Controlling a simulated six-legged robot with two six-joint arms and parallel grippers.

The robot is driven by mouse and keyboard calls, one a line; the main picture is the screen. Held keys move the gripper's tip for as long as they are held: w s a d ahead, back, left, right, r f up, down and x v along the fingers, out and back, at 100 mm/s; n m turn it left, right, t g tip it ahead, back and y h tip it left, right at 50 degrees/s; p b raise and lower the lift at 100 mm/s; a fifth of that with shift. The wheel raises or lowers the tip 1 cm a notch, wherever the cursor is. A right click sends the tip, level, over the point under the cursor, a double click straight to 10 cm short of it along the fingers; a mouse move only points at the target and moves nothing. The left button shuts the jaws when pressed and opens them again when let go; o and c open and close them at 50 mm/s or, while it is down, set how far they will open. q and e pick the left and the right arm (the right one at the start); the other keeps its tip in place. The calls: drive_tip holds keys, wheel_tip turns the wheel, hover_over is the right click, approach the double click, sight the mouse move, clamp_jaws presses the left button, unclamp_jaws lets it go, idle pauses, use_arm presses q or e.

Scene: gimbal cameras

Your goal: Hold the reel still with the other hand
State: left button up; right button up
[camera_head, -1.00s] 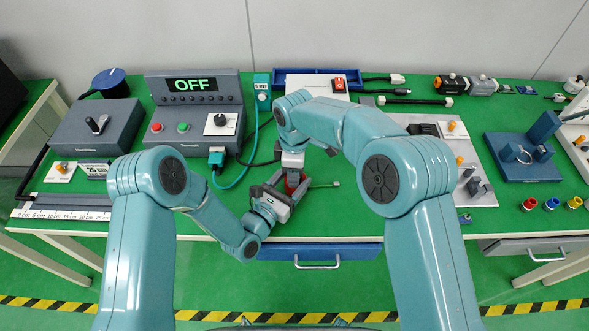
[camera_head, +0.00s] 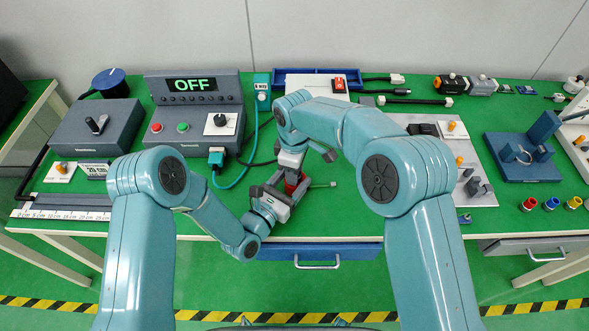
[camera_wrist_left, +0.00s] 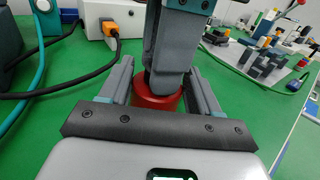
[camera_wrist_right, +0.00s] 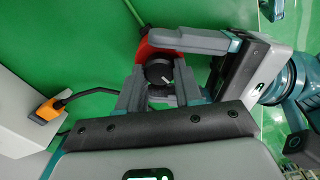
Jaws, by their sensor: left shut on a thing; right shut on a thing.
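The red reel (camera_head: 291,187) stands near the front edge of the green bench, mostly hidden by my grippers. My left gripper (camera_head: 284,188) is shut around it from the front left. The left wrist view shows the red reel body (camera_wrist_left: 156,95) between the left fingers. My right gripper (camera_head: 293,172) comes down from above and is shut on the dark round top (camera_wrist_right: 158,78) of the reel, which has a small white mark. A short green wire (camera_head: 321,185) with a pale tip sticks out to the right of the reel.
A control box with an OFF display (camera_head: 192,86) stands behind at the left. A white box with a red switch (camera_head: 339,85) is at the back. A grey board (camera_head: 484,190) with parts lies at the right. A teal cable (camera_head: 236,178) runs left of the grippers.

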drive_tip(key=m, duration=0.4)
drive_tip(key=shift+m, duration=0.4)
drive_tip(key=shift+w, duration=0.1)
idle(0.3)
drive_tip(key=o, duration=0.8)
wheel_tip(320, 180, up, 12)
drive_tip(key=shift+r, duration=0.1)
